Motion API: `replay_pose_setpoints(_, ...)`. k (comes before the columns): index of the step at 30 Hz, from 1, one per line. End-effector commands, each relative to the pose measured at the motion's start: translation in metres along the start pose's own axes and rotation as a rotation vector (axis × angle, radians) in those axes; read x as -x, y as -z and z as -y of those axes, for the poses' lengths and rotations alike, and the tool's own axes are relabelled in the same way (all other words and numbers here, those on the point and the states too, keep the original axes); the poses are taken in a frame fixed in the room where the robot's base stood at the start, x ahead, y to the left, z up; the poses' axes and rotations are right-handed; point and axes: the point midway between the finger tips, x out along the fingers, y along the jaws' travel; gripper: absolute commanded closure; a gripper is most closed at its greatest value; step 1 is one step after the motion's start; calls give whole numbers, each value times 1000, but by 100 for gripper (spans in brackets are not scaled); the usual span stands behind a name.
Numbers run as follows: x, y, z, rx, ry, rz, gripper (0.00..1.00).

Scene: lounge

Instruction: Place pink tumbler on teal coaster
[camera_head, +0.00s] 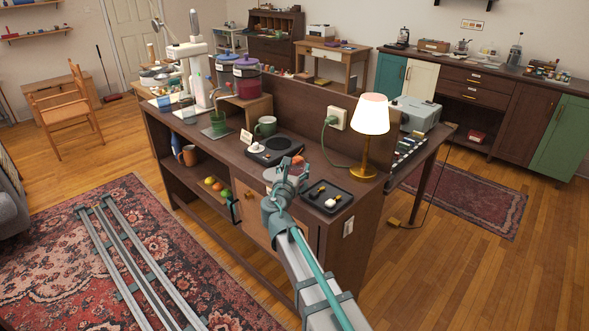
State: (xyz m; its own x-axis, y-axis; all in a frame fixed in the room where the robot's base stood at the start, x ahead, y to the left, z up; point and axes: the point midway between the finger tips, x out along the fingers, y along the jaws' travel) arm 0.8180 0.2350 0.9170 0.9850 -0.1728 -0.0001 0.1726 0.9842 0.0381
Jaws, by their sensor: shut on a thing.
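My gripper (292,166) is over the front of the dark counter (225,155), between the black hot plate and the black tray. It is shut on a small pinkish-orange thing (298,159) at its tips, which I take for the pink tumbler. The fingers and wrist hide most of it, and I cannot tell whether it touches the counter. I cannot clearly make out a teal coaster. A flat grey-green mat (208,134) lies by the white machine, with a dark green cup (218,121) above it.
A black hot plate (268,150), a green mug (266,126) and a small white card (246,137) stand left of my gripper. A black tray (328,197) with small items and a lit lamp (371,125) stand to the right. A raised panel (305,105) runs behind.

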Motion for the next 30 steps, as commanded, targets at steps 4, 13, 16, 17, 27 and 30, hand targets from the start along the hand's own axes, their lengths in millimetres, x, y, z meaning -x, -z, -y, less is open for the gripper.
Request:
replay_pose_setpoints(4,0,0,0,0,0,0,77)
replay_pose_setpoints(13,0,3,0,0,0,0,6)
replay_pose_setpoints(16,0,3,0,0,0,0,6)
replay_pose_setpoints(17,0,3,0,0,0,0,6)
replay_pose_setpoints(27,9,0,1,0,-1,-1,6)
replay_pose_setpoints(30,24,0,1,0,-2,-1,6)
